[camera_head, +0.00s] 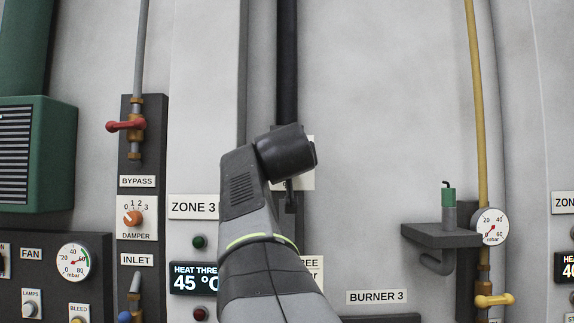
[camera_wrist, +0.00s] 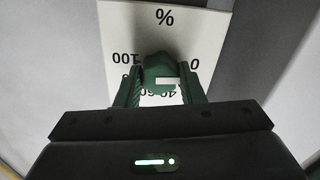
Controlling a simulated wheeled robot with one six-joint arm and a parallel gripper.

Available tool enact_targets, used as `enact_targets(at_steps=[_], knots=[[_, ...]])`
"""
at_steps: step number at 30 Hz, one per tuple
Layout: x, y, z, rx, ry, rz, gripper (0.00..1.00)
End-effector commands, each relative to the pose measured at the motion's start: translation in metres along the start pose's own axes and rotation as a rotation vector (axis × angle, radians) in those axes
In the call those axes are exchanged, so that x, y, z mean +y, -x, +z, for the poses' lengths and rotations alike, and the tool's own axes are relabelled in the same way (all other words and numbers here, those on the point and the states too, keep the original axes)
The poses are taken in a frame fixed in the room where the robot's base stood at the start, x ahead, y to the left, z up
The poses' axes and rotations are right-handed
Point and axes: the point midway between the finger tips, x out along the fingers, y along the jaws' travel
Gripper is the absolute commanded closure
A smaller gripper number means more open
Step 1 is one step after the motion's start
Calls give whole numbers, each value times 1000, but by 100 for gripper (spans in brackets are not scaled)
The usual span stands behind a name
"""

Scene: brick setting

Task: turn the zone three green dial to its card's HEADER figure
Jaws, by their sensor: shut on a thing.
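In the wrist view the green dial (camera_wrist: 158,72) sits on a white scale plate (camera_wrist: 205,35). The plate shows upside down, with a % sign, 100, 0 and a partly covered 40 and 60. My gripper (camera_wrist: 158,88) has its fingers on both sides of the dial and is shut on it. A pale mark shows on the dial; its exact reading is unclear. In the head view my arm covers the dial. The ZONE 3 sign (camera_head: 193,207) is partly covered. A white label ending in "REE" (camera_head: 312,263) is mostly hidden by my arm; no HEADER figure is readable.
A display (camera_head: 193,278) reads HEAT THRE..., 45 °C, between a green button (camera_head: 199,242) and a red one (camera_head: 200,313). A damper dial (camera_head: 133,218) and red-handled valve (camera_head: 127,125) are at left. A shelf (camera_head: 440,236) juts out at right, near a gauge (camera_head: 490,226) and yellow pipe.

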Motion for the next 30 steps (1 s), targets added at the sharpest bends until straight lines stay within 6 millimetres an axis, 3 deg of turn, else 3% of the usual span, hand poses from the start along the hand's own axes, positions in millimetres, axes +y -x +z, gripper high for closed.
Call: enact_targets(at_steps=[30], knots=[[1,0,2,1,-913,0,88]])
